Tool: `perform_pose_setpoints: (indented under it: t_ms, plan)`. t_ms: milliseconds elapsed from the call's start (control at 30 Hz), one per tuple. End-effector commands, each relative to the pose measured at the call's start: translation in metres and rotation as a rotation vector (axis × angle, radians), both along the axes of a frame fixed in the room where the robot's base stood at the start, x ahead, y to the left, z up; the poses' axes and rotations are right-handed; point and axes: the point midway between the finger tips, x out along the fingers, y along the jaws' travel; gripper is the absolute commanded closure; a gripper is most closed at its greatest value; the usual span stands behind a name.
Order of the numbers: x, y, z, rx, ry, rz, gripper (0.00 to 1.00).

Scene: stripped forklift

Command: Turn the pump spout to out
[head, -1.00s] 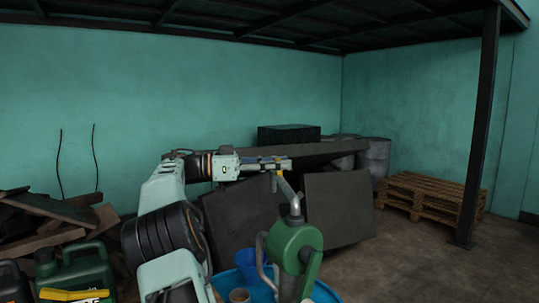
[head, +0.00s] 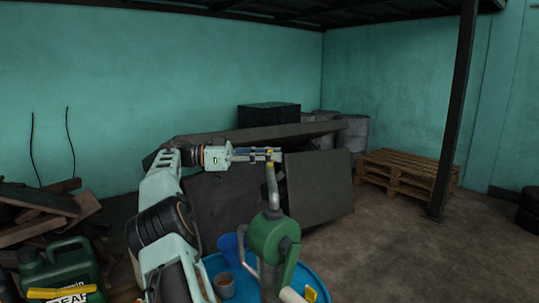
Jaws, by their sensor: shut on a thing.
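The green pump (head: 275,236) stands on the blue drum in the lower middle of the head view. Its grey spout (head: 272,188) rises from the pump top, nearly upright in the picture with a slight lean to the left. My gripper (head: 271,156) reaches in from the left, level, and is shut on the spout's upper end. The fingers are small in the picture, and their exact contact is hard to see.
The blue drum top (head: 313,275) carries a blue funnel (head: 229,246) and a tin cup (head: 224,286) left of the pump. A green jerrycan (head: 58,262) stands at lower left. Dark panels (head: 318,186) lean behind. Pallets (head: 408,172) and a post (head: 457,110) are at right.

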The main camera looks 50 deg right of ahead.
Motion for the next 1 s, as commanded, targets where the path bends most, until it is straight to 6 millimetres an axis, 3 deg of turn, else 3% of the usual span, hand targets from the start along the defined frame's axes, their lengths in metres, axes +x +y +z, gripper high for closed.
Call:
perform_pose_setpoints:
  t_ms: [67, 100, 233, 667, 1000]
  plan:
    - [-0.002, -0.001, 0.0, -0.002, 0.001, -0.004, 1.0]
    - [-0.002, -0.001, 0.0, -0.002, 0.001, -0.004, 0.73]
    - [-0.002, -0.001, 0.0, -0.001, 0.002, -0.004, 0.58]
    - [0.002, 0.002, -0.002, 0.0, -0.001, 0.016, 0.57]
    - [0.018, 0.018, -0.006, 0.0, -0.003, 0.141, 0.57]
